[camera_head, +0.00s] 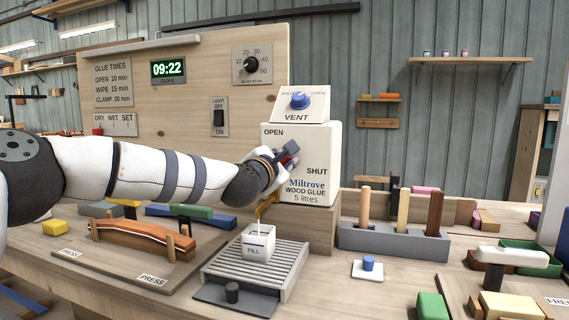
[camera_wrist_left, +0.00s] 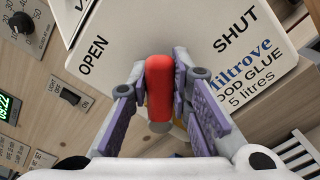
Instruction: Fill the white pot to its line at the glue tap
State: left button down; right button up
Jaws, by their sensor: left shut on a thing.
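The white pot (camera_head: 258,243), marked FILL, stands on the slatted drip tray (camera_head: 285,268) below the yellow spout (camera_head: 266,205) of the glue dispenser (camera_head: 318,150). A thin pale streak shows between spout and pot; I cannot tell whether it is flowing glue. The pot's line and its glue level are too small to read. My left gripper (camera_head: 288,154) is at the dispenser's front, between the words OPEN and SHUT. In the left wrist view, its fingers are shut on the red tap handle (camera_wrist_left: 159,88). My right gripper is not in view.
A blue vent knob (camera_head: 300,100) sits on top of the dispenser. A clamped wooden strip (camera_head: 140,238) lies left of the tray. A grey rack with wooden handles (camera_head: 393,240) and a small blue-topped piece (camera_head: 369,263) stand to the right. My left arm crosses above the bench.

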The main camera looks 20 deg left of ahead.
pick_arm(q)
jog(key=shift+a+r, duration=0.1)
jog(key=shift+r, duration=0.05)
dwell(0.3)
jog(key=c, duration=1.4)
grip_release()
jog(key=shift+c, duration=0.2)
jog(key=s, duration=1.2)
jog(key=shift+a, duration=0.2)
jog(key=shift+c, duration=0.6)
